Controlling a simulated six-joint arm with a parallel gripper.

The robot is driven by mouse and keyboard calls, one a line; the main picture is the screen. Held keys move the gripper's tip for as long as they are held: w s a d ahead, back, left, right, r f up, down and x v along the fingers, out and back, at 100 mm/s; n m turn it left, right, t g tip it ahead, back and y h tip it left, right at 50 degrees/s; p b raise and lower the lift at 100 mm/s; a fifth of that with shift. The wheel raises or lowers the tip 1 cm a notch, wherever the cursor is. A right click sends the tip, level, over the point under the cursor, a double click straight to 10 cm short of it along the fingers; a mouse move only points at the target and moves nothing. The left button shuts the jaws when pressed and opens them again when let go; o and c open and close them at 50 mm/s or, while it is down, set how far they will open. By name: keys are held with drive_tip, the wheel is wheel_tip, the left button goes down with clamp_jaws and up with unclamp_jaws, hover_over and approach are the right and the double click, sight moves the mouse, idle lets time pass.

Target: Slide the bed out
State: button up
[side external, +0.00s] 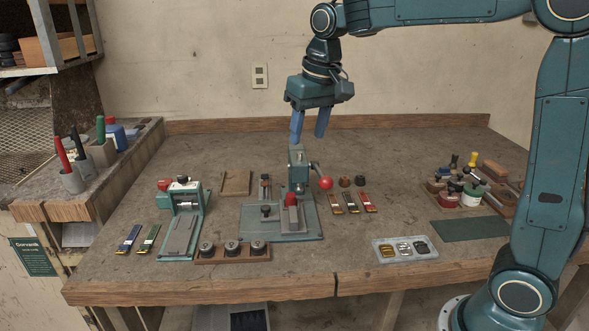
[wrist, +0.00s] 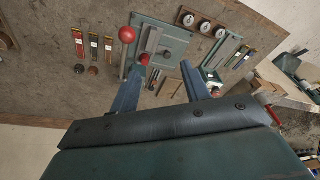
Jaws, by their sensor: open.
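The sole stitcher stands mid-bench, a grey-teal post (side external: 298,172) on a teal base plate (side external: 312,228). A red ball (side external: 325,183) tops its side lever; the ball also shows in the wrist view (wrist: 127,34). A narrow grey bed (side external: 291,219) lies on the plate with a red knob (side external: 290,200) at its rear end. In the wrist view the bed (wrist: 152,40) and red knob (wrist: 144,59) are both visible. My gripper (side external: 308,132) is open and empty, blue fingers pointing down above the post. The wrist view shows the fingers (wrist: 160,72) apart, nothing between them.
A second teal device with a grey plate (side external: 180,236) stands left. A wooden block with grey discs (side external: 232,252) sits in front. Colored strips (side external: 352,203) lie right of the stitcher. A clear tray (side external: 405,249) is front right; tools and jars (side external: 470,190) stand beyond.

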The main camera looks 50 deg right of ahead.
drive_tip(key=w+f+m+g, duration=0.1)
drive_tip(key=w+f, duration=0.4)
drive_tip(key=w, duration=0.4)
drive_tip(key=m+g, duration=0.1)
hover_over(265, 207)
wheel_tip(265, 207, down, 7)
wheel_tip(265, 207, down, 14)
drive_tip(key=shift+r, duration=0.1)
idle(0.3)
drive_tip(key=shift+c, duration=0.5)
clamp_jaws()
